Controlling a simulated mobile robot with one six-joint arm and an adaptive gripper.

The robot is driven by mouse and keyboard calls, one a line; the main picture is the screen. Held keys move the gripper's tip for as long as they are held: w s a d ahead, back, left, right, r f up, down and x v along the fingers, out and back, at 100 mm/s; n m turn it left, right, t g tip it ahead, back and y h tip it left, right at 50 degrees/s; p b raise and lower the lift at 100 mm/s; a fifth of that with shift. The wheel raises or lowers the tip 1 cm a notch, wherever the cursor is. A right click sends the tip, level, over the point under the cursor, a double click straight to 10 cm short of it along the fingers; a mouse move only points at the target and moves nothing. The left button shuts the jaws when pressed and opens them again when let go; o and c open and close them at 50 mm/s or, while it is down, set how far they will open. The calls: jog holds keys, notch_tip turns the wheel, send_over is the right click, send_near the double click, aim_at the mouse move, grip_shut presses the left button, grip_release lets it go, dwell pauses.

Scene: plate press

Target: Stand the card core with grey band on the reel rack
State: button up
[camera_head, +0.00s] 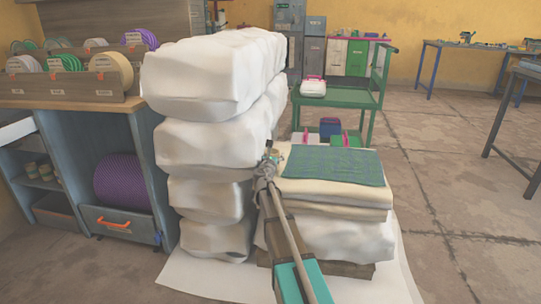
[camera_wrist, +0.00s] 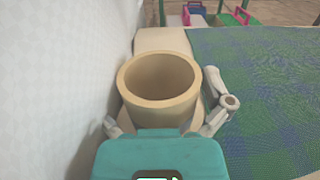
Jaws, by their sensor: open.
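A tan card core (camera_wrist: 158,92) stands upright, its open top towards the camera, in the wrist view. The wooden reel rack (camera_head: 72,104) with several ribbon reels is on the bench at the left.
White wrapped bales (camera_head: 205,140) rise in a tall stack just left of my gripper, between it and the rack. The green-blue cloth (camera_head: 332,165) lies on a lower stack of folded fabric. A green trolley (camera_head: 352,98) stands behind.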

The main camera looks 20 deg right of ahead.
jog(key=v, duration=1.1)
jog(key=shift+s+a, duration=0.15)
jog(key=shift+s, duration=0.15)
dwell(0.4)
jog(key=s+f+m+g, duration=0.1)
jog(key=s+m, duration=0.1)
jog(key=m, duration=0.1)
jog(key=s+f+m+g, duration=0.2)
jog(key=m, duration=0.2)
jog(key=s+f+m+g, duration=0.1)
jog(key=s+f+m, duration=0.1)
jog(key=m, duration=0.1)
jog(key=shift+s+a+f+m+g, duration=0.1)
jog(key=shift+s+f+m+g, duration=0.05)
jog(key=shift+s+m+g, duration=0.25)
jog(key=s+a+f+m+g+y, duration=0.5)
jog(key=s+a+f+m, duration=0.1)
jog(key=s+a+m, duration=0.3)
jog(key=s+a+f+m+g+y, duration=0.5)
jog(key=s+a+f+m, duration=0.2)
jog(key=s+a+m, duration=0.2)
jog(key=s+a, duration=0.1)
jog(key=s, duration=0.1)
jog(key=shift+s, duration=0.25)
